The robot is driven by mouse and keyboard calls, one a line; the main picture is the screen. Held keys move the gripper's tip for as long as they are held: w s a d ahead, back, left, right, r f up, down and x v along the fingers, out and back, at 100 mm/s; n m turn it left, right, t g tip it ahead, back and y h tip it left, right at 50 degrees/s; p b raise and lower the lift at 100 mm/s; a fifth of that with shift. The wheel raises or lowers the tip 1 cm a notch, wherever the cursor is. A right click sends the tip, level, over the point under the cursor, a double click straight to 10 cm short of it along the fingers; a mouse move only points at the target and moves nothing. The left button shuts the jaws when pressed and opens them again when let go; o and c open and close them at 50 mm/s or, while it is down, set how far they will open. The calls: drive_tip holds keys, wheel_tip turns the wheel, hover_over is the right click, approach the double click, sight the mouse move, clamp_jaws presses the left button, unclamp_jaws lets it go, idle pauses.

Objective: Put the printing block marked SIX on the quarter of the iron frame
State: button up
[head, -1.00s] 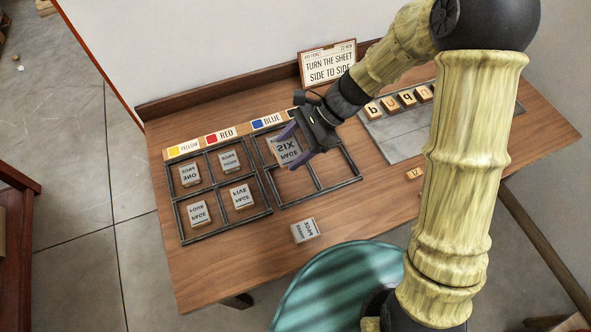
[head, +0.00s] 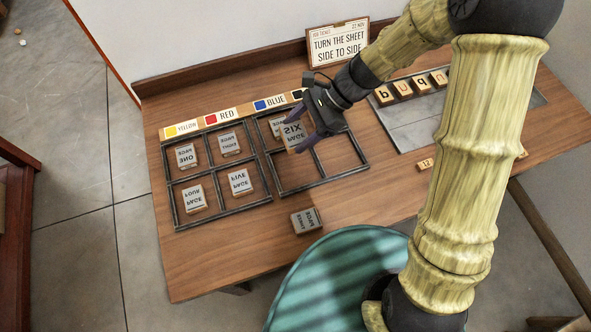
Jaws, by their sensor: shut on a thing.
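My gripper (head: 299,133) is shut on the pale block marked SIX (head: 293,136), with one finger on each side. The block appears above the upper left part of the right-hand iron frame (head: 342,178); its exact height is hard to tell. Another block (head: 277,125) shows partly behind it in that frame's upper left quarter. The two front quarters of this frame look empty. The gripper covers much of the upper right quarter.
The left-hand iron frame (head: 223,208) holds a block in each quarter. A loose block (head: 306,220) lies on the wooden table in front of the right-hand frame.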

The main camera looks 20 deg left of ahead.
drive_tip(key=f+b, duration=0.2)
drive_tip(key=f, duration=0.1)
drive_tip(key=f+b, duration=0.2)
drive_tip(key=b, duration=0.1)
drive_tip(key=shift+w+f, duration=0.2)
drive_tip(key=shift+f, duration=0.2)
drive_tip(key=shift+w, duration=0.1)
drive_tip(key=shift+s+f, duration=0.15)
drive_tip(key=shift+f, duration=1.4)
drive_tip(key=shift+s+f, duration=0.1)
drive_tip(key=shift+f, duration=1.45)
